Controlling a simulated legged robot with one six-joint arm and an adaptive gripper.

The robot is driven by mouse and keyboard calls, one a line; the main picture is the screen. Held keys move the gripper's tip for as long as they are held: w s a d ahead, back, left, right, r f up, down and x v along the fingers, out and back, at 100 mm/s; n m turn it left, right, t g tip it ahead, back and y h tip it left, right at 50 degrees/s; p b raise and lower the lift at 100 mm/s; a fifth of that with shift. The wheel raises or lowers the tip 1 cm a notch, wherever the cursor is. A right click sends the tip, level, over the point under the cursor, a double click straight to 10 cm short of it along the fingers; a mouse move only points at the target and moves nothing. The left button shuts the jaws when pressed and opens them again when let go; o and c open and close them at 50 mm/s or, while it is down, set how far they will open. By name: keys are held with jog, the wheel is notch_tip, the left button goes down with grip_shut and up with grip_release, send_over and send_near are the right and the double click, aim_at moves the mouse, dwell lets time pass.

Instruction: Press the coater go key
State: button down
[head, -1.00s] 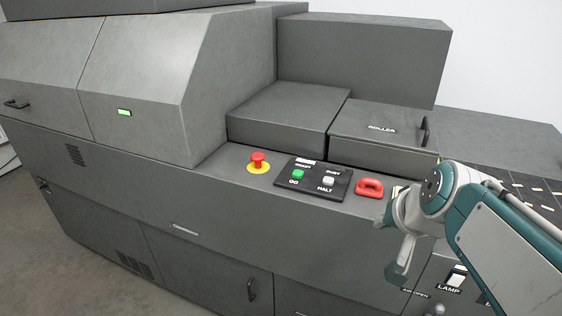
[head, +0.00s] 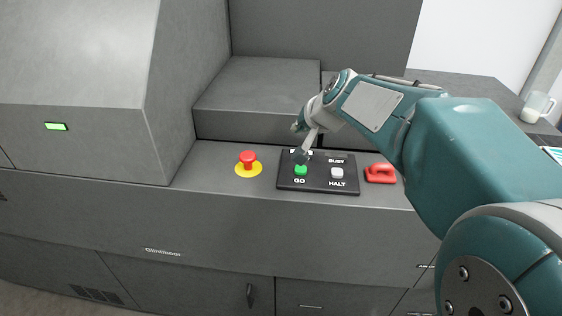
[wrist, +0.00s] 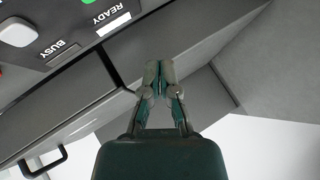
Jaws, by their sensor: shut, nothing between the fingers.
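The green go key (head: 300,170) sits on the black control panel (head: 318,187), above the label GO. Part of it shows at the top edge of the wrist view (wrist: 88,2). My gripper (head: 300,157) is shut and empty, pointing down. In the head view its tip appears just above and behind the key and hides part of the READY lamp. In the wrist view the closed fingertips (wrist: 158,70) stand to the side of the panel, clear of the key in the picture. The READY lamp (wrist: 113,25) is white; the BUSY lamp (wrist: 62,55) is dark.
A white HALT key (head: 337,173) is right of the go key. A red mushroom button (head: 248,160) on a yellow disc is to the left, and a red handle-shaped piece (head: 380,173) to the right. Raised grey housings (head: 255,95) stand behind the panel. A mug (head: 537,106) is far right.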

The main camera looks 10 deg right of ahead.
jog(key=d, duration=0.2)
send_over(300, 170)
jog(key=f, duration=0.4)
jog(key=shift+a, duration=0.35)
jog(key=f, duration=0.1)
jog(key=d+f, duration=0.1)
jog(key=f, duration=0.2)
jog(key=shift+d+f, duration=0.25)
jog(key=shift+d, duration=0.05)
jog(key=shift+a+f, duration=0.1)
jog(key=shift+f, duration=0.05)
jog(key=shift+a, duration=0.45)
jog(key=shift+d, duration=0.35)
jog(key=shift+a, duration=0.2)
